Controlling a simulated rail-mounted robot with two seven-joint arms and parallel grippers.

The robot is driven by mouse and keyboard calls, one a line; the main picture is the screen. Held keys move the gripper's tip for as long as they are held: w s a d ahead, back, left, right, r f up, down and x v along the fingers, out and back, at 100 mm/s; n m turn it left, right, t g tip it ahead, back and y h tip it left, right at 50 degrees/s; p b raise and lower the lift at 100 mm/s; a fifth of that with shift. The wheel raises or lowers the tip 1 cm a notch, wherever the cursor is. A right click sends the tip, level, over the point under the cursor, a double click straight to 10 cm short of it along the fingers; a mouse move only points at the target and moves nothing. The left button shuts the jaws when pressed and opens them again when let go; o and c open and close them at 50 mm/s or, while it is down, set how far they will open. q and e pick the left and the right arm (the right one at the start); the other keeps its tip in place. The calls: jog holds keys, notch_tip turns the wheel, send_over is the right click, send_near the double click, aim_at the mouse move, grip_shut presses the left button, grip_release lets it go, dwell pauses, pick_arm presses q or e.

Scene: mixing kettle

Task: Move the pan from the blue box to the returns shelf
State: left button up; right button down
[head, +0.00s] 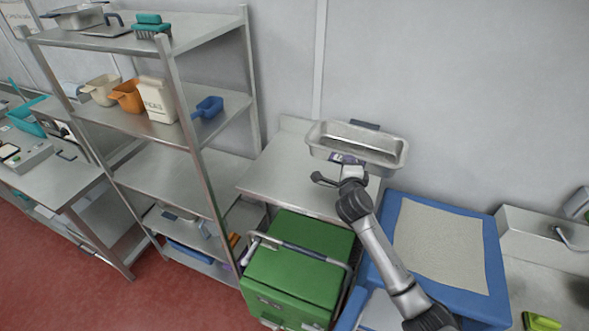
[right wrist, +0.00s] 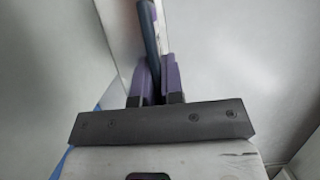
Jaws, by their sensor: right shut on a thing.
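A shallow rectangular metal pan (head: 388,146) is up in the air in the head view, over the back of a steel table. My right gripper (head: 347,160) is shut on the near side of the pan. In the right wrist view, the purple fingers (right wrist: 156,80) close around a dark blue-grey handle (right wrist: 150,35), with the pale pan wall beside it. The blue box (head: 497,262) with a beige surface inside stands to the right, below the pan. A steel shelf rack (head: 190,98) stands at left; I cannot tell which level is the returns shelf. My left gripper is out of view.
A green bin (head: 300,262) with a bar handle stands in front of the steel table (head: 285,165), which looks bare. The rack holds scoops, a white container (head: 158,100), a brush (head: 150,25) and another pan (head: 78,17). Its middle level (head: 165,170) looks clear.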

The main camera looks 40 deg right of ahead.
jog(key=shift+n+t+y, duration=0.4)
jog(key=shift+y, duration=0.1)
jog(key=shift+w+a+f+b, duration=0.75)
jog(key=shift+w+a+f, duration=0.8)
jog(key=shift+f, duration=0.3)
jog(key=shift+w+a+f+b, duration=0.75)
jog(key=shift+w+a+f, duration=0.6)
jog(key=shift+w+f, duration=0.45)
jog(key=shift+w+a+f+b, duration=0.75)
jog(key=shift+w+a+f, duration=0.7)
jog(key=shift+f, duration=0.65)
jog(key=c, duration=1.2)
grip_release()
jog(key=shift+f, duration=0.1)
jog(key=shift+c, duration=0.2)
jog(key=shift+s+a, duration=0.15)
jog(key=shift+s, duration=0.05)
jog(key=p+v, duration=0.1)
jog(key=v, duration=1)
jog(key=shift+s+a, duration=0.2)
jog(key=shift+s, duration=0.05)
